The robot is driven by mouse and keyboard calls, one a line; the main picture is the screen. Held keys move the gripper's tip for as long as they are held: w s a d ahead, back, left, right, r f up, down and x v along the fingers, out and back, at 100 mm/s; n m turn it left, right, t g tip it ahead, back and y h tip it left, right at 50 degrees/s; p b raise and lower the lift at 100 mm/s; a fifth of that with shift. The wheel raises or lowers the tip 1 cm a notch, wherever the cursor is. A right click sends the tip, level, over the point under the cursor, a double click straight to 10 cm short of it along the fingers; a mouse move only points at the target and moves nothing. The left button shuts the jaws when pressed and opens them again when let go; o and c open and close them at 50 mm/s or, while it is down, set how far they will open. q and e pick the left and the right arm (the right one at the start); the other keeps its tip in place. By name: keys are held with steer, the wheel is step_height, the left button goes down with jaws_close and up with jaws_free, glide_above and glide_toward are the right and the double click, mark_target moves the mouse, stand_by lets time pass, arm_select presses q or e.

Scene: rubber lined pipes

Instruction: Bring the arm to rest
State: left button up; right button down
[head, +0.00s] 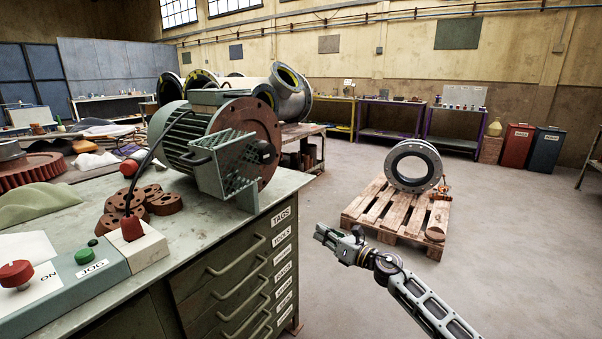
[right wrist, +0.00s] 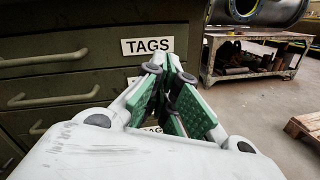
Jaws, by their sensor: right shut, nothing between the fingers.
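My right arm comes in from the lower right of the head view. Its gripper (head: 324,234) is in the air over the floor, to the right of the green drawer cabinet (head: 222,262). In the right wrist view the green-padded fingers (right wrist: 172,75) are together and hold nothing. They are in front of the drawers, near a label reading TAGS (right wrist: 147,45). I cannot tell whether they touch the cabinet. My left gripper is not in view.
A motor with a rust-brown flange (head: 262,150) and a control box (head: 62,275) stand on the cabinet top. A wooden pallet (head: 375,212) carrying a ringed pipe piece (head: 412,165) stands on the floor beyond my gripper. The floor at the right is clear.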

steer(key=w+d+r+m+t+h, duration=0.2)
steer(key=d+r+m+t+h, duration=0.3)
steer(key=m, duration=0.8)
steer(key=w+d+r+m+t+h, duration=0.15)
steer(key=d+r+m+h, duration=0.45)
steer(key=m, duration=0.6)
arm_select(q)
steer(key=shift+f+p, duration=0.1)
steer(key=shift+p, duration=0.5)
arm_select(e)
steer(key=s+a+f+m+g, duration=0.2)
steer(key=s+f+m+g, duration=0.4)
steer(key=s+f, duration=1.4)
steer(key=s+a+f+m+g, duration=0.2)
steer(key=s+f+m+g, duration=0.5)
steer(key=s+f, duration=1.4)
steer(key=s+m, duration=0.1)
steer(key=s, duration=0.3)
steer(key=shift+s+a+f+m+y, duration=0.2)
steer(key=shift+s+f+m+y, duration=0.1)
steer(key=shift+s+m, duration=0.1)
arm_select(q)
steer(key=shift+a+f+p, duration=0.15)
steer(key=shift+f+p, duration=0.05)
steer(key=shift+p, duration=0.25)
arm_select(e)
steer(key=shift+d+f+g, duration=0.1)
steer(key=shift+g, duration=0.25)
